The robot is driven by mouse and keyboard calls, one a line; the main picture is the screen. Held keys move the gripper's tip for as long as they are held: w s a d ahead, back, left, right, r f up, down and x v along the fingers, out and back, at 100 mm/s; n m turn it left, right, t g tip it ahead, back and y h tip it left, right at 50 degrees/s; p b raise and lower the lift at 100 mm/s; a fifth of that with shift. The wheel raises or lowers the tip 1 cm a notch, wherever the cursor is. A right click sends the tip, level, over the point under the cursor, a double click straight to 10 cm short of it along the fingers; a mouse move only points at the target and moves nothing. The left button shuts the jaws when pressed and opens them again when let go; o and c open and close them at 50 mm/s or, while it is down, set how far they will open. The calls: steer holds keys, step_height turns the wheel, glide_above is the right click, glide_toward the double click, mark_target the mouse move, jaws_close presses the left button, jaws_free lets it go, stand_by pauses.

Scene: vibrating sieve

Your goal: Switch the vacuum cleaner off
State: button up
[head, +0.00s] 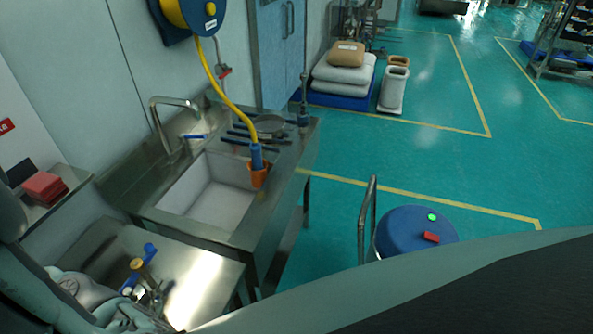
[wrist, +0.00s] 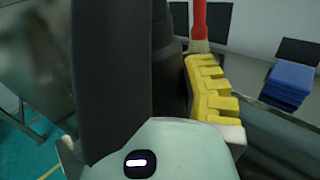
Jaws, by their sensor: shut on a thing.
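The vacuum cleaner (head: 405,228) appears to be the round blue-topped drum on the floor, right of the sink in the head view. A lit green lamp (head: 432,217) and a red switch (head: 431,237) are on its top. A metal push handle (head: 365,220) rises at its left side. My gripper (wrist: 172,85) fills much of the wrist view. It looks shut on a dark upright object (wrist: 179,40), mostly hidden behind a large black part. A yellow ridged piece and a red rod are beside it. The vacuum cleaner cannot be made out in the wrist view.
Sacks (head: 342,75) are stacked behind. The green floor right of the sink is largely clear.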

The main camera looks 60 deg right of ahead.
steer(key=shift+f, duration=0.15)
steer(key=o, duration=1.2)
steer(key=shift+c, duration=0.2)
steer(key=shift+r, duration=0.2)
